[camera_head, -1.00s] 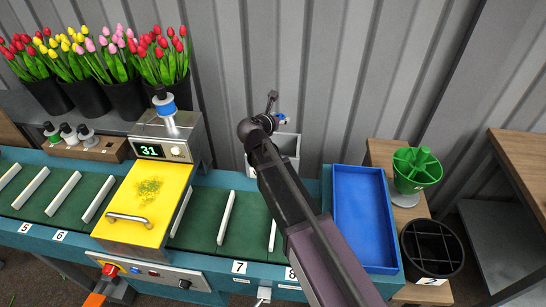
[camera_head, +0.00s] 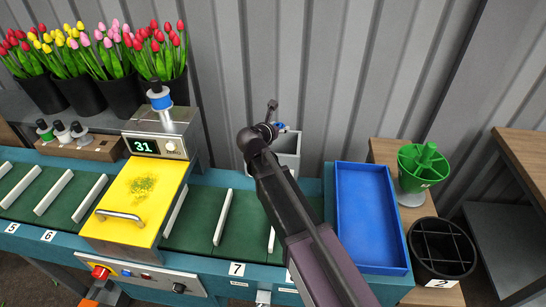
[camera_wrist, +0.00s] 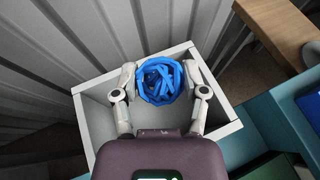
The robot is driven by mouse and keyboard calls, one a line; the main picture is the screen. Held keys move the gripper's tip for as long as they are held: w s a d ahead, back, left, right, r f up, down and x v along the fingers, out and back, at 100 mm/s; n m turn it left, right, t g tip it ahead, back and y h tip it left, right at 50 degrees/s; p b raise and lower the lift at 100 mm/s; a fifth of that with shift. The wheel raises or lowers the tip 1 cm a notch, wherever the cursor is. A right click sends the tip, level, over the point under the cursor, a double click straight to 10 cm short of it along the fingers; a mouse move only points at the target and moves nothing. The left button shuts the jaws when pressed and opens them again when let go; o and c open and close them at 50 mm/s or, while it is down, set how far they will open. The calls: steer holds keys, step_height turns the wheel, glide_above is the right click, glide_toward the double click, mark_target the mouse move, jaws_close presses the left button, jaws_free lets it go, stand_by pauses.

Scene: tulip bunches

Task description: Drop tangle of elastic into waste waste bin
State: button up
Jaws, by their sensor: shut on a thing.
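A tangle of blue elastic (camera_wrist: 161,80) is held between the two fingers of my gripper (camera_wrist: 160,88), which are closed on its left and right sides. In the wrist view the tangle lies over the open top of the pale grey waste bin (camera_wrist: 222,133). How high it is above the rim is hard to judge. In the head view the bin (camera_head: 291,150) stands behind the conveyor against the corrugated wall. My gripper (camera_head: 274,124) is at the bin, with a little blue showing; my arm hides part of the bin.
A blue tray (camera_head: 371,240) stands right of my arm on the conveyor's end. A green divided pot (camera_head: 412,178) and a black divided bucket (camera_head: 442,270) are farther right. A yellow-covered machine (camera_head: 120,222) stands left, before black buckets of tulips (camera_head: 127,98).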

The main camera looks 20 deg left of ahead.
steer(key=o, duration=1)
stand_by(0.3)
